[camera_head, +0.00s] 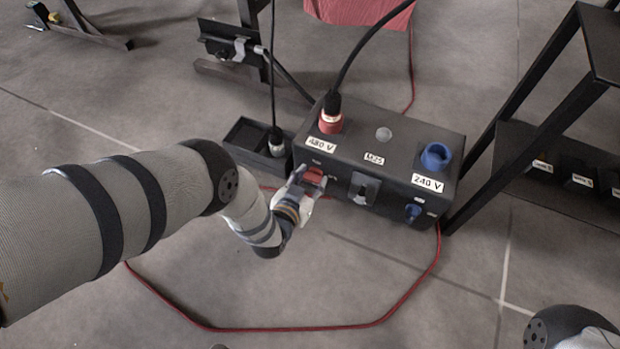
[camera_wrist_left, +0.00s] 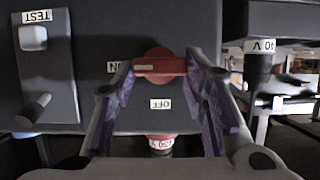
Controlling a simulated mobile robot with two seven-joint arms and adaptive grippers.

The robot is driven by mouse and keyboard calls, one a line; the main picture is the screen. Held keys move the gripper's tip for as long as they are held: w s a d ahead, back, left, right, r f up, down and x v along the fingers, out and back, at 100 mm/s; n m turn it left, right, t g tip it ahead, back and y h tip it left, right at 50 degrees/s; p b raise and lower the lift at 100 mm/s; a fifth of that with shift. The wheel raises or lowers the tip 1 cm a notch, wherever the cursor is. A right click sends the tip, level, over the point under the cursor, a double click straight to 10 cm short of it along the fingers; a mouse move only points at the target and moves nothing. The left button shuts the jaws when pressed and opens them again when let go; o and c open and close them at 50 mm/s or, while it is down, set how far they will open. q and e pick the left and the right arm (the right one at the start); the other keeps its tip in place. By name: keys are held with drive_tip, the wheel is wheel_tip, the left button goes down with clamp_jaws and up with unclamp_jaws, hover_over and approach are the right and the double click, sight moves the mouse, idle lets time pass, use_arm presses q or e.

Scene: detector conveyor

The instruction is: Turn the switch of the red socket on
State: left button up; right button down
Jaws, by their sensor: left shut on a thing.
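The red switch (camera_head: 315,175) is on the front of the black power box, below the red socket (camera_head: 331,121) labelled 480 V, which has a black plug and cable in it. My left gripper (camera_head: 304,183) is at this switch, and its fingers are shut on the red handle (camera_wrist_left: 158,66) in the left wrist view. The handle lies level there, its left end beside the ON label (camera_wrist_left: 113,67); the OFF label (camera_wrist_left: 160,104) is below it. My right gripper is out of view.
The blue 240 V socket (camera_head: 436,156) and blue switch (camera_head: 412,212) are on the box's right side. A dark shelf rack (camera_head: 548,190) stands right of it. A small black tray (camera_head: 245,132) is at its left. A red cable (camera_head: 290,328) loops across the floor.

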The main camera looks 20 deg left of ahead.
use_arm(q)
drive_tip(key=o, duration=1.2)
drive_tip(key=shift+c, duration=0.2)
drive_tip(key=v, duration=1.2)
